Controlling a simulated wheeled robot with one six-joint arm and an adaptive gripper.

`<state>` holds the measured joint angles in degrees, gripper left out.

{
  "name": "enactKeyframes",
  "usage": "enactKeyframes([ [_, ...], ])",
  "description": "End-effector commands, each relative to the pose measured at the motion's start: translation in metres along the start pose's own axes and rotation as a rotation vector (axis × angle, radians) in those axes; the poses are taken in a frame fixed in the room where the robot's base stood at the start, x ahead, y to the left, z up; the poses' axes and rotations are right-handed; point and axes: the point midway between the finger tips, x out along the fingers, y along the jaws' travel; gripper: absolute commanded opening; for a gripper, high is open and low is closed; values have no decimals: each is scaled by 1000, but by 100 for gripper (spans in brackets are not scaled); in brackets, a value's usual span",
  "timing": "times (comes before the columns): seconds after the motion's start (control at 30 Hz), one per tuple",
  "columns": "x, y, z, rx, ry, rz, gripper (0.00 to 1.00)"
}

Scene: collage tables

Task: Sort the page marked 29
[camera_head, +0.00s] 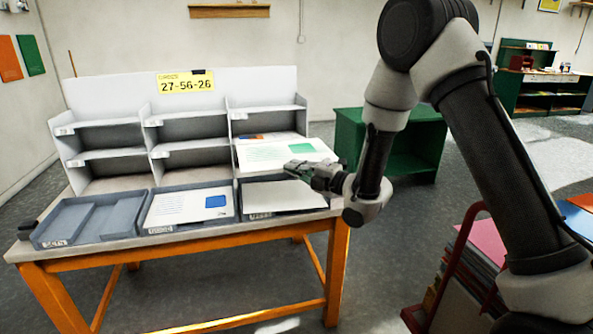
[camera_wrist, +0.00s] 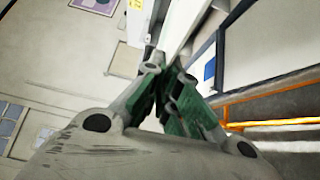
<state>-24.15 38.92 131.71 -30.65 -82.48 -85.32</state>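A white page with a green patch and faint lines (camera_head: 265,155) is over the back of the right tray (camera_head: 244,212). My gripper (camera_head: 296,167) is at its front right edge, and the fingers look closed on it. In the wrist view my green-padded fingers (camera_wrist: 163,80) converge on a thin white sheet seen nearly edge-on (camera_wrist: 178,25). No number 29 is legible on the page. The right tray holds a blank-looking pale sheet (camera_head: 285,196). The middle tray (camera_head: 150,220) holds a page with a blue patch (camera_head: 180,205). The left tray (camera_head: 75,235) looks empty of pages.
A grey pigeonhole rack (camera_head: 190,108) stands behind the trays under a yellow sign (camera_head: 186,83) reading 27-56-26. An orange-legged table (camera_head: 185,246) bears them. A green cabinet (camera_head: 348,140) stands behind. A red cart (camera_head: 440,300) with stacked coloured sheets is at the lower right.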

Motion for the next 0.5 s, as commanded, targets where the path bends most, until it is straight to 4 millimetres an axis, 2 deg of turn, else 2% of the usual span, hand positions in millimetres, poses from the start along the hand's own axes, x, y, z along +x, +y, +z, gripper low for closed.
enactKeyframes([
  [0.17, 0, 1, 0, -25, -1, -18, 0],
  [0.5, 1, 4, -1, -469, 4, -365, 0],
])
